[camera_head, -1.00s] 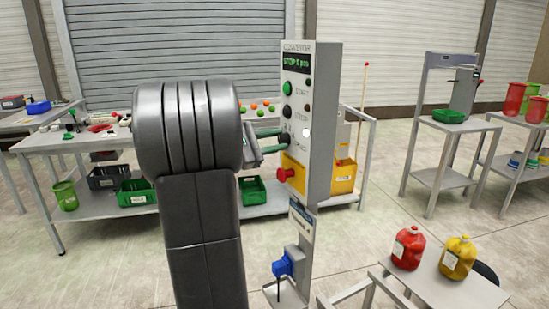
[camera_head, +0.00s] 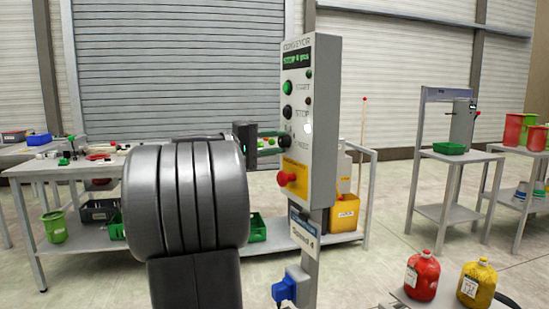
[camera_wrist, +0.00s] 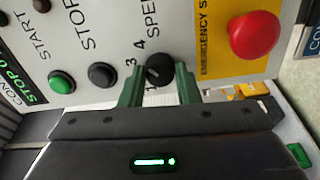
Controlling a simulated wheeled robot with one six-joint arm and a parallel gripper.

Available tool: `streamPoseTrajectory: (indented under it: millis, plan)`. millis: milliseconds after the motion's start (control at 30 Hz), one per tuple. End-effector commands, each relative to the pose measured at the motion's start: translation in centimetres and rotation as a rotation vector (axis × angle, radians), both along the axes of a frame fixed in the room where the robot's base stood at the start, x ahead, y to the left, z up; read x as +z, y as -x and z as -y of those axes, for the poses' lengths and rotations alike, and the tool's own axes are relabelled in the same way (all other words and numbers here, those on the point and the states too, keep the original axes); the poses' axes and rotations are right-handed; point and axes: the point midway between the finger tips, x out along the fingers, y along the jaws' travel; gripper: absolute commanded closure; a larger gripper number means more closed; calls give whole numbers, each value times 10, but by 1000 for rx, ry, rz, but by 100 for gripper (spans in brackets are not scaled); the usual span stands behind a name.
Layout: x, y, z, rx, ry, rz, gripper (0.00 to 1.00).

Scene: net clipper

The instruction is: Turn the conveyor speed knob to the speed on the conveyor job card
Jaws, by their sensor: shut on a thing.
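The speed knob (camera_wrist: 158,70) is a small black dial on the grey conveyor control box (camera_head: 320,130). The numbers 3, 4 and 1 show around it; I cannot clearly tell which its pointer marks. In the wrist view my gripper (camera_wrist: 160,84) has its green fingers on either side of the knob, shut on it. In the head view my arm hides most of the gripper, and the knob (camera_head: 285,140) shows at its tip. The conveyor job card (camera_head: 304,232), below the box, reads "Speed 4".
Beside the knob are the black stop button (camera_wrist: 102,75), the green start button (camera_wrist: 62,82) and the red emergency stop (camera_wrist: 254,36) on a yellow plate. The box display (camera_head: 297,60) begins with "STOP". Red and yellow jugs (camera_head: 422,275) stand at the lower right.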

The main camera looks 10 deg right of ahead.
Motion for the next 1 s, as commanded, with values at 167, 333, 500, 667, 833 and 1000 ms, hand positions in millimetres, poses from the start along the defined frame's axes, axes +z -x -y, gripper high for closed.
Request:
streamPoseTrajectory:
  millis: [167, 333, 500, 667, 833, 1000]
  plan:
    - [-5, 0, 0, -1, -30, 106, 94]
    - [-4, 0, 0, -1, -49, 175, 94]
    - [-3, 0, 0, -1, -58, 210, 94]
    - [-2, 0, 0, -1, -62, 223, 94]
    - [-2, 0, 0, -2, -63, 222, 94]
    - [-2, 0, 0, -2, -63, 222, 69]
